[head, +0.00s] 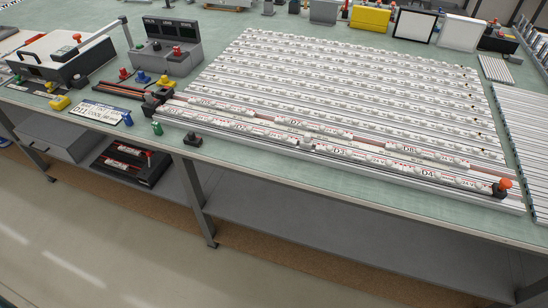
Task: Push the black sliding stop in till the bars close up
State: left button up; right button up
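A black stop with an orange-red knob (502,189) sits at the right end of the front rail (400,181). White bars with red and black lettering lie end to end along this rail, among them one marked D3 (340,152) and one marked D4 (428,174). A short strip of bare rail shows between the last bar and the stop. A small break shows in the row near its middle (306,143). Neither of my grippers is in view.
Behind, a second rail holds spaced bars, including D7 (303,124) and D8 (408,149), with several filled rails beyond. Empty grey rails (520,140) lie at the right.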

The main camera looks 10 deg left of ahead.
aim_at(499, 190)
jog(key=k+l+u, duration=0.2)
jog(key=z, duration=1.4)
jog(key=j+u, duration=0.1)
jog(key=u, duration=1.3)
jog(key=z, duration=1.4)
